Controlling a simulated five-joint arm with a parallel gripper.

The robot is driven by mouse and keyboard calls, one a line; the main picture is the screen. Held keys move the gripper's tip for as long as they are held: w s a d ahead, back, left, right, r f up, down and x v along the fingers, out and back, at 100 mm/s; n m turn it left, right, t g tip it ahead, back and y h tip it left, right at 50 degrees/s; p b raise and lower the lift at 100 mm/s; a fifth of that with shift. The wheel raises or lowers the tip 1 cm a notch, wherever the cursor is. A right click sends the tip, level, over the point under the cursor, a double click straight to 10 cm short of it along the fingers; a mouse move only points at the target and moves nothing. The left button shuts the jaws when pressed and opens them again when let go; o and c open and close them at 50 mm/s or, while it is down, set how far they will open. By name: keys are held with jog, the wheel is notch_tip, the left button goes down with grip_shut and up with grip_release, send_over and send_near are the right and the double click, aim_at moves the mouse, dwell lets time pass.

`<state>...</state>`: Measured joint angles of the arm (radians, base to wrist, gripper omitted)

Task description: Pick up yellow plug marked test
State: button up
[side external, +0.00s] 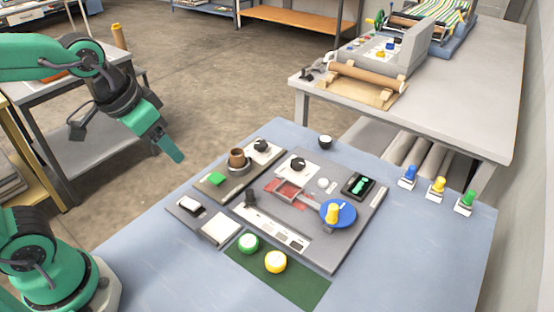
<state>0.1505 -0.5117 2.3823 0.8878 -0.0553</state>
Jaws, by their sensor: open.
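A yellow plug (438,186) stands on the blue table at the right, between a blue plug (410,173) and a green plug (467,199). Each has a small white label at its base; the writing is too small to read. Another yellow piece (333,212) sits on a blue disc on the grey panel. My gripper (174,153) is raised at the upper left, above and beyond the left table edge, far from the plugs. It is open, and nothing shows in it.
The grey panel (350,225) with knobs and switches fills the table's middle. Green and yellow round buttons (275,262) sit on a dark green mat (300,287) in front. A black knob (325,142) stands behind. A grey bench (440,100) stands behind the table. The table's front right is clear.

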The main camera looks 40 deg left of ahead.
jog(key=w+d+f+m+g, duration=0.1)
jog(key=w+d+f, duration=0.2)
jog(key=d, duration=0.2)
jog(key=w+d+f+m+g, duration=0.1)
jog(key=w+d+f+g, duration=0.15)
jog(key=d, duration=0.35)
jog(key=m, duration=0.2)
send_near(276, 259)
jog(key=shift+w+a+f+g, duration=0.15)
jog(key=shift+w+g, duration=0.2)
jog(key=shift+w, duration=0.2)
jog(key=shift+s+d+f+y, duration=0.1)
jog(key=shift+d+f+y, duration=0.2)
jog(key=shift+d+f, duration=0.1)
jog(key=shift+f, duration=1.25)
jog(key=shift+f, duration=2.6)
jog(key=c, duration=1.1)
